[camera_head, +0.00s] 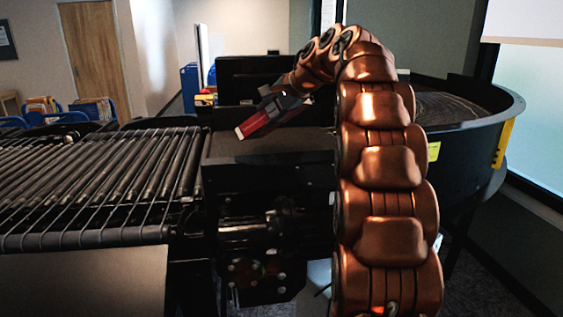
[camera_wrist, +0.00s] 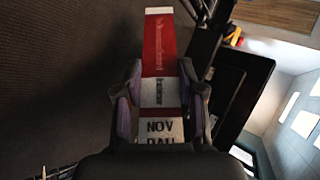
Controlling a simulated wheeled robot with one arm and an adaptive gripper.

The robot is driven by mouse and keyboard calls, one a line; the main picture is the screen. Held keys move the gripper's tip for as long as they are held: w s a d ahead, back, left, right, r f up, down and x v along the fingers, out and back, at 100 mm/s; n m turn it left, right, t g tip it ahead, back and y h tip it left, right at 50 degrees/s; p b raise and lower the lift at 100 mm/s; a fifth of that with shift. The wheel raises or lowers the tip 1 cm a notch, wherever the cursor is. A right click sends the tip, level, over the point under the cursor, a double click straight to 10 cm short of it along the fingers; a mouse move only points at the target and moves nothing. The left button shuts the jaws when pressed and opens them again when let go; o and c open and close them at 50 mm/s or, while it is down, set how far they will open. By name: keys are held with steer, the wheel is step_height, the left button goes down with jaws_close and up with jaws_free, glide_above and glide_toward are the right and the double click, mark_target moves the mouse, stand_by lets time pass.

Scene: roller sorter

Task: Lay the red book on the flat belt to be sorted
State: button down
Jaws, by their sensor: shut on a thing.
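The red book (camera_head: 262,121) is held in my gripper (camera_head: 286,103) above the flat belt (camera_head: 230,146) in the head view. It is tilted, with its white-edged end pointing down to the left. In the wrist view the red book (camera_wrist: 160,55) extends away from my gripper (camera_wrist: 160,98), whose fingers are shut on its two sides. A white label with dark letters shows on the book between the fingers. The dark belt surface (camera_wrist: 80,60) lies on the left of the wrist view. Whether the book's far end touches the belt, I cannot tell.
A roller conveyor (camera_head: 90,175) adjoins the belt on the left. A dark panel (camera_head: 245,75) stands behind the belt. A round black bin (camera_head: 465,115) with a yellow tag is at the right. Blue carts with books (camera_head: 95,108) stand at the back left.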

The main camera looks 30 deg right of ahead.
steer(key=shift+f+b, duration=1.5)
steer(key=shift+b, duration=0.2)
steer(key=c, duration=0.8)
jaws_free()
steer(key=shift+c, duration=0.2)
steer(key=b+v, duration=0.1)
steer(key=v, duration=0.7)
